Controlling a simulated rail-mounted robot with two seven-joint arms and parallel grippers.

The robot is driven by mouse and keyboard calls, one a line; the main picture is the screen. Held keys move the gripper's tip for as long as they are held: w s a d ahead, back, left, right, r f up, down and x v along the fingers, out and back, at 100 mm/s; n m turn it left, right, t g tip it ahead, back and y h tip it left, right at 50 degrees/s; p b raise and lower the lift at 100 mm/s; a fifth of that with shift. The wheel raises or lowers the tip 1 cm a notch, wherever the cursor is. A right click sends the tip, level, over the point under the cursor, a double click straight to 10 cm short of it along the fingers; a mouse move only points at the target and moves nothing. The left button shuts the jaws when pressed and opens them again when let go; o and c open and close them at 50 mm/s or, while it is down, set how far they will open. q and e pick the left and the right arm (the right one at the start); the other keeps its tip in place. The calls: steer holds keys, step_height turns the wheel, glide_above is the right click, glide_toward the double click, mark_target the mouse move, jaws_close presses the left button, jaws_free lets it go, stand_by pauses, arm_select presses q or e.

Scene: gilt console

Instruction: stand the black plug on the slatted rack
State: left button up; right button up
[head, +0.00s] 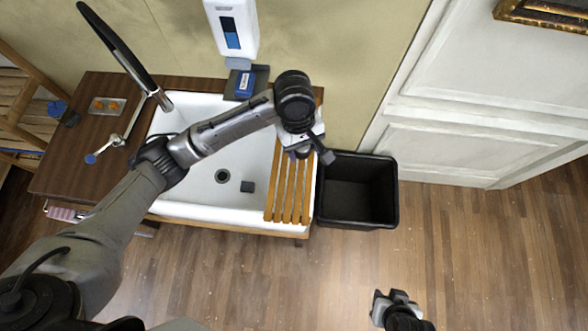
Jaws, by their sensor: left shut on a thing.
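The slatted rack (287,190) is made of light wooden slats and lies across the right side of the white sink (200,205). My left gripper (306,151) is above the rack's upper right part, near the sink's right edge. It is shut on a small dark thing, which I take to be the black plug (326,156); the gripper and wrist hide much of it. I cannot tell if it touches the rack. My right gripper (395,297) is low in the picture over the floor, away from the sink; its finger gap is unclear.
A black bin (360,190) stands close to the sink's right side. A tap (118,140) and a tray (107,105) are on the wooden counter at left. The rack's lower slats are clear.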

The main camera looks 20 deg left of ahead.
arm_select(q)
steer(key=d+f+n+h+b, duration=0.2)
steer(key=d+f+n+b, duration=0.15)
steer(key=f, duration=0.65)
glide_above(298, 163)
steer(key=a, duration=0.2)
steer(key=shift+g, duration=0.4)
steer(key=f, duration=0.6)
steer(key=shift+w+d+f, duration=0.2)
steer(key=shift+w+f, duration=0.15)
steer(key=shift+f, duration=2)
arm_select(e)
steer(key=shift+a+f, duration=0.1)
steer(key=shift+f, duration=2.6)
arm_select(q)
steer(key=shift+f, duration=0.1)
steer(key=o, duration=1)
steer(key=shift+c, duration=0.2)
steer(key=v, duration=1.2)
steer(key=shift+d, duration=0.2)
arm_select(e)
steer(key=shift+r, duration=0.1)
